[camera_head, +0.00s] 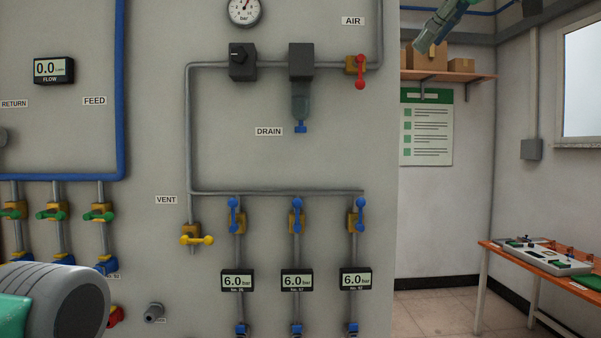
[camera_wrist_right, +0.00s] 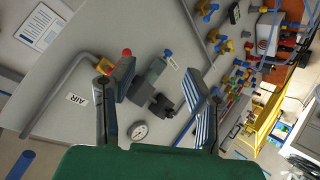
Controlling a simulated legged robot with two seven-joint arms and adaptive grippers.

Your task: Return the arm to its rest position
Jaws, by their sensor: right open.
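My right gripper (camera_head: 424,44) is at the top right of the head view, small and partly cut off with its green arm, in front of the shelf area and clear of the wall panel's right edge. In the right wrist view my right gripper (camera_wrist_right: 160,98) has its two fingers spread wide with nothing held between them. Behind the fingers is the panel with the AIR valve and the pressure gauge (camera_wrist_right: 138,131). My left gripper does not show; a grey and green arm part of mine fills the head view's bottom left corner.
The grey panel carries the red-handled AIR valve (camera_head: 358,72), the yellow VENT handle (camera_head: 197,240), blue-handled valves and 6.0 bar displays. A shelf (camera_head: 450,76) with boxes is at the right. An orange table (camera_head: 487,262) with a device stands below it.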

